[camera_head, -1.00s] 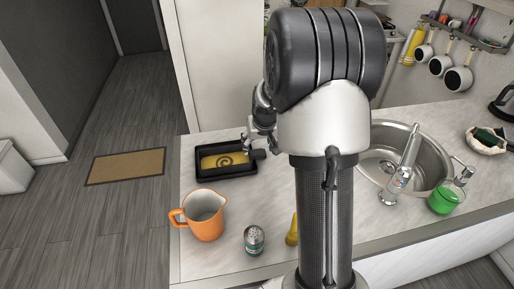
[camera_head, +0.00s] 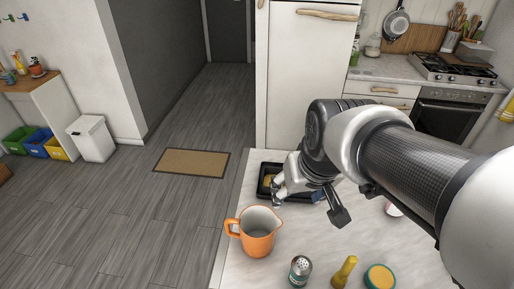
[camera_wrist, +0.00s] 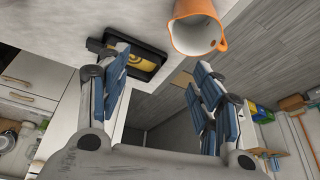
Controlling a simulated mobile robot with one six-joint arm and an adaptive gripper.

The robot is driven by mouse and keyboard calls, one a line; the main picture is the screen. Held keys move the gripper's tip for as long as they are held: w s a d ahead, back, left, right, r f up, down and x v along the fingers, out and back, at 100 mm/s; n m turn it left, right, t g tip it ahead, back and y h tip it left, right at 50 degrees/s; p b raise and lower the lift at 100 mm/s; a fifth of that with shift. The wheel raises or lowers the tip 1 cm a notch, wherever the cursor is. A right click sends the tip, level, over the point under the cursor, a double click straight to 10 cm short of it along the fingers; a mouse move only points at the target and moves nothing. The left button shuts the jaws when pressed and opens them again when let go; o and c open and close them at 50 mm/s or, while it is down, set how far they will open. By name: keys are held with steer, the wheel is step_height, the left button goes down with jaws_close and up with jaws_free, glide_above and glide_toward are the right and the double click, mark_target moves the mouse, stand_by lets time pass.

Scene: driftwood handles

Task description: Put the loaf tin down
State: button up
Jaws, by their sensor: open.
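The loaf tin (camera_head: 263,187) is a dark rectangular tin with a yellow filling. It rests on the pale counter, partly hidden behind my gripper in the head view. My gripper (camera_head: 308,203) is open and empty, with its fingers spread above and in front of the tin. In the wrist view the tin (camera_wrist: 146,62) lies beyond the left finger, which overlaps its edge, and a swirl shows on the filling. My open fingers (camera_wrist: 163,75) hold nothing there.
An orange jug (camera_head: 258,240) stands just in front of the tin. A shaker (camera_head: 300,270), a yellow bottle (camera_head: 345,270) and a round yellow-topped item (camera_head: 380,277) stand nearer me. A white fridge (camera_head: 312,80) rises behind the counter. The floor is left of the counter edge.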

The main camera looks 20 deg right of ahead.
steer(key=s+a+n, duration=0.1)
steer(key=s+a, duration=0.3)
steer(key=s, duration=0.7)
steer(key=shift+a+n, duration=0.3)
steer(key=shift+w, duration=0.1)
step_height(320, 180, down, 2)
steer(key=shift+f+b, duration=0.2)
steer(key=shift+b, duration=1)
